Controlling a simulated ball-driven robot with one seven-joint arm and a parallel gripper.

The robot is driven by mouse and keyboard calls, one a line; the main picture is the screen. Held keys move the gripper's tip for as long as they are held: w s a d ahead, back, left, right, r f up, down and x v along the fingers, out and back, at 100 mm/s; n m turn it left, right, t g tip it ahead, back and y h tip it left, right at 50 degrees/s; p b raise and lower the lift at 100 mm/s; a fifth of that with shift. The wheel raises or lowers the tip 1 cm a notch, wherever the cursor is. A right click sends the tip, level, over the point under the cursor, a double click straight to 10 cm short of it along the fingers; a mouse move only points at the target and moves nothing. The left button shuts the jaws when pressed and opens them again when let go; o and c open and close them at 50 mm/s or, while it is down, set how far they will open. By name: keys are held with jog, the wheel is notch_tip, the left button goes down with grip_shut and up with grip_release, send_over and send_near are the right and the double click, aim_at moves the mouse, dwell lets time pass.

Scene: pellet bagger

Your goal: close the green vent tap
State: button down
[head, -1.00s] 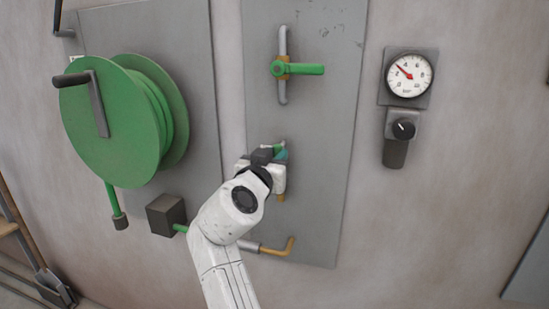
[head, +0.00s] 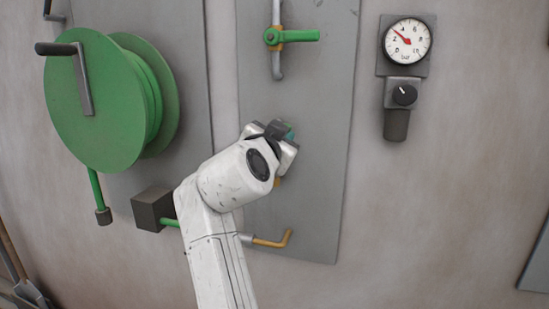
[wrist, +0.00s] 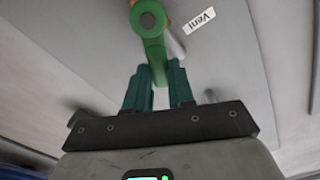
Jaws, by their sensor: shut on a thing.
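The green vent tap (wrist: 149,20) shows in the wrist view, its round hub at the top and its lever running down between my fingers. A white "Vent" label (wrist: 199,21) is beside it. My gripper (wrist: 160,76) is shut on the lever with its two teal fingers, one on each side. A short metal pipe shows behind the lever at a slant to it. In the head view my gripper (head: 287,130) is at the grey panel, and my wrist hides most of the tap.
Another green-handled tap (head: 292,36), lever level, is higher on the panel (head: 315,130). A green hose reel (head: 95,105) is at left and a pressure gauge (head: 407,42) at right.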

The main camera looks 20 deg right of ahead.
jog(key=shift+s+d+f+m+b, duration=0.35)
jog(key=shift+f+m+b, duration=0.5)
jog(key=shift+m+b, duration=1.35)
jog(key=shift+s+d+f+m+b, duration=0.25)
jog(key=shift+d+f+m+b, duration=0.45)
jog(key=shift+m+b, duration=1.55)
jog(key=shift+s+d+f+m+b, duration=0.25)
jog(key=shift+f+m+b, duration=0.75)
jog(key=shift+m+b, duration=1.2)
jog(key=shift+n+b, duration=0.25)
jog(key=shift+b, duration=0.15)
jog(key=c, duration=1)
grip_release()
jog(key=shift+o, duration=0.2)
jog(key=shift+s+a, duration=0.1)
jog(key=v, duration=1)
jog(key=shift+s+a+p, duration=0.15)
jog(key=shift+s+p, duration=0.15)
jog(key=shift+p, duration=0.05)
